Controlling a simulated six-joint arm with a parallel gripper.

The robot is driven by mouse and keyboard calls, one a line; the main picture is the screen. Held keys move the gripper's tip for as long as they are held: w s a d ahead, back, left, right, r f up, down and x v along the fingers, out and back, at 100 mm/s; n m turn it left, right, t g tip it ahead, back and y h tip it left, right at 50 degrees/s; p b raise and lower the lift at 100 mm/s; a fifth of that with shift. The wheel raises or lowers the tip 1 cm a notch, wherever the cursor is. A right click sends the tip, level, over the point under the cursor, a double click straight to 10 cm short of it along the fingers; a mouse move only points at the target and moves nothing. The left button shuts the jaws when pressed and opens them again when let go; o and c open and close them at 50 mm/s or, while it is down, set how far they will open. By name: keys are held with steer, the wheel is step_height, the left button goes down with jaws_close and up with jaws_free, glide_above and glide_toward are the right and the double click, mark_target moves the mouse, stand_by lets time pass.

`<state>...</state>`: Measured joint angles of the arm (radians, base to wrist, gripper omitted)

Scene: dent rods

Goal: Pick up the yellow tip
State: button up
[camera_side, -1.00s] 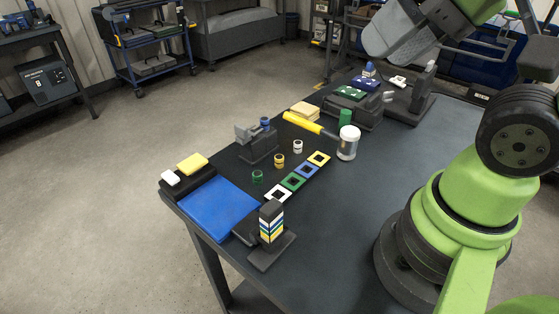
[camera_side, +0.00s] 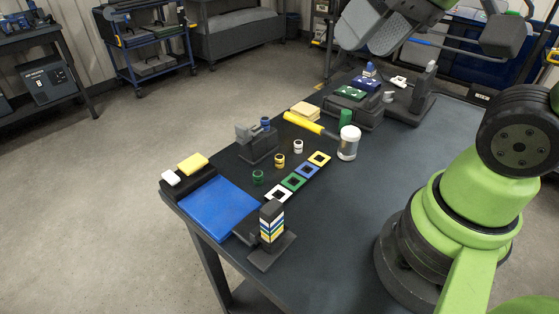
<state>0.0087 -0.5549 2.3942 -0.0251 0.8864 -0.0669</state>
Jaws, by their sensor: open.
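The yellow tip (camera_side: 279,160) looks like a small yellow ring-like piece. It stands on the dark table between a green one (camera_side: 257,176) and a white one (camera_side: 298,146). A similar blue piece (camera_side: 265,122) is by the small grey fixture (camera_side: 258,145). My gripper (camera_side: 382,40) is at the top of the view, high above the back of the table and well apart from the yellow tip. It is open, and I see nothing held in it. Its upper part is cut off by the frame edge.
A strip of white, green, blue and yellow squares (camera_side: 298,178) lies right of the tips. A blue mat (camera_side: 219,207) and striped block (camera_side: 271,222) are in front. The table's right middle is clear.

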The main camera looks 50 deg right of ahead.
steer(key=w+d+f+n+g, duration=0.2)
steer(key=w+f, duration=0.1)
steer(key=w, duration=0.5)
steer(key=n+g+h, duration=0.2)
steer(key=n+g, duration=0.2)
glide_above(280, 157)
steer(key=f, duration=2.2)
steer(key=shift+s+a+f, duration=0.1)
steer(key=shift+a+f, duration=0.05)
steer(key=shift+a, duration=0.15)
steer(key=f, duration=0.5)
steer(key=shift+d+f, duration=0.25)
steer(key=shift+f, duration=0.05)
jaws_close()
